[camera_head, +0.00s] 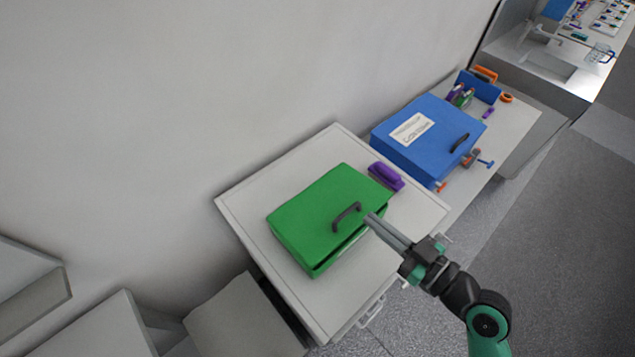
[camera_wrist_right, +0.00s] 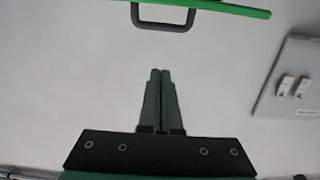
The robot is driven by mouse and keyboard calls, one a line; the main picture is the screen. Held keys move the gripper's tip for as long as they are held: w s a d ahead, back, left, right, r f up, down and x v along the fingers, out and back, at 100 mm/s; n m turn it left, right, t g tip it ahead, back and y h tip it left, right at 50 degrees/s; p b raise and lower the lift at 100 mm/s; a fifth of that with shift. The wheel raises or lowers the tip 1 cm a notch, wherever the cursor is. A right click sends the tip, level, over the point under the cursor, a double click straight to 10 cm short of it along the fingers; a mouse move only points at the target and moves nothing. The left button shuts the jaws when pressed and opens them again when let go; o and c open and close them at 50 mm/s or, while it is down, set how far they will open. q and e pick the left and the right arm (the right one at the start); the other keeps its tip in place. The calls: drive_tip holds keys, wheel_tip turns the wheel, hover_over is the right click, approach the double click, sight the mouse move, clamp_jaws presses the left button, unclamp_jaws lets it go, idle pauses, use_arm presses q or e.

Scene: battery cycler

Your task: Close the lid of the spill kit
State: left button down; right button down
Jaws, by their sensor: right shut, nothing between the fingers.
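A green box with a handled lid, the spill kit (camera_head: 300,240), sits on a light cart top in the head view. Its lid (camera_head: 325,205) lies low over the box, with a dark gap along the front edge, so it looks slightly ajar. The dark handle (camera_head: 346,216) is near the lid's front edge. My right gripper (camera_head: 370,219) is shut and empty, its tips just right of the handle. In the right wrist view the shut fingers (camera_wrist_right: 160,72) point toward the handle (camera_wrist_right: 163,17) and the lid's green edge (camera_wrist_right: 240,8); contact cannot be told. My left gripper is not visible.
A purple object (camera_head: 386,176) lies just behind the green box. A blue box (camera_head: 425,135) with a label and handle stands on the neighbouring bench, with small tools around it. The wall runs behind the cart (camera_head: 240,205); open floor (camera_head: 540,240) is at right.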

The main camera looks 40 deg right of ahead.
drive_tip(key=p, duration=0.2)
hover_over(349, 221)
drive_tip(key=w, duration=0.3)
drive_tip(key=shift+s+a+f, duration=0.1)
drive_tip(key=shift+f, duration=0.45)
drive_tip(key=s+f+b, duration=0.1)
drive_tip(key=s+f, duration=0.1)
drive_tip(key=f, duration=0.1)
drive_tip(key=shift+s, duration=0.4)
